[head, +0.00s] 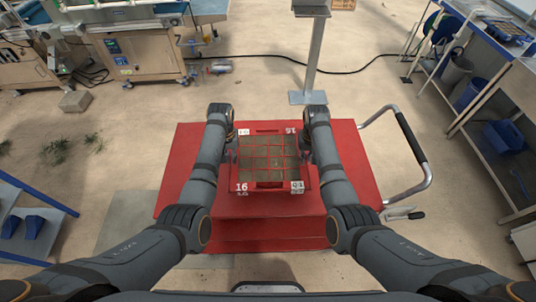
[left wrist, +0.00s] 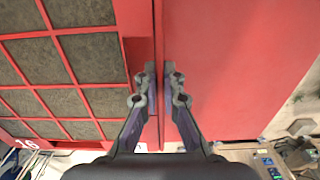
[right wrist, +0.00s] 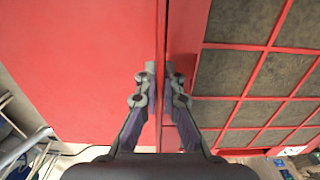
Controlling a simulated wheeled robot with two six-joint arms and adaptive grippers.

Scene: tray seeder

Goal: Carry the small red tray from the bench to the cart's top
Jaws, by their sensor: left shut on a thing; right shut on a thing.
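The small red tray (head: 269,186) is over the red top of the cart (head: 190,160), with brown soil in its square cells and white number labels at its corners. I cannot tell whether it touches the cart's top. My left gripper (head: 233,146) is shut on the tray's left wall; its fingers (left wrist: 159,85) straddle the rim in the left wrist view. My right gripper (head: 305,147) is shut on the right wall, and its fingers (right wrist: 165,85) straddle that rim in the right wrist view. The tray looks level.
The cart's handle (head: 415,140) sticks out at the right. A grey post (head: 313,60) on a square foot stands behind the cart. Wooden machine benches (head: 140,60) are at the far left, and racks with blue bins (head: 505,135) are at the right. The floor between is mostly clear.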

